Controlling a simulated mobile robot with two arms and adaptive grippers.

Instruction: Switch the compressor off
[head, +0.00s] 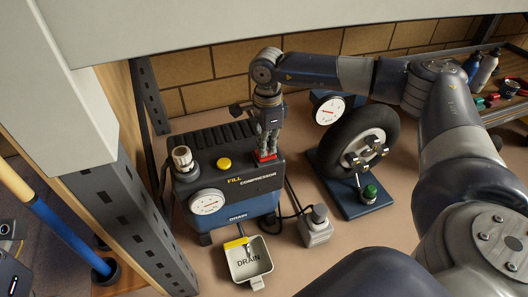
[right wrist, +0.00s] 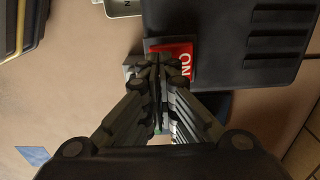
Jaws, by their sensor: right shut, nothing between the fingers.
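The compressor (head: 222,170) is a dark box with a ribbed top and a blue lower front, on the brown bench. Its red switch (head: 266,156) is at the top right, and in the right wrist view its red face (right wrist: 186,62) shows the word ON. My right gripper (head: 268,150) is shut and empty, pointing down at the switch. In the right wrist view its fingertips (right wrist: 161,62) overlap the switch's edge and hide part of it. I cannot tell whether they touch it. My left gripper is not in view.
The compressor also has a yellow button (head: 224,164), a white gauge (head: 207,202) and a knob (head: 182,158). A drain tray (head: 233,270) sits in front. A wheel (head: 358,145) on a blue stand and a second gauge (head: 329,110) stand to the right. A dark post (head: 130,215) is at left.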

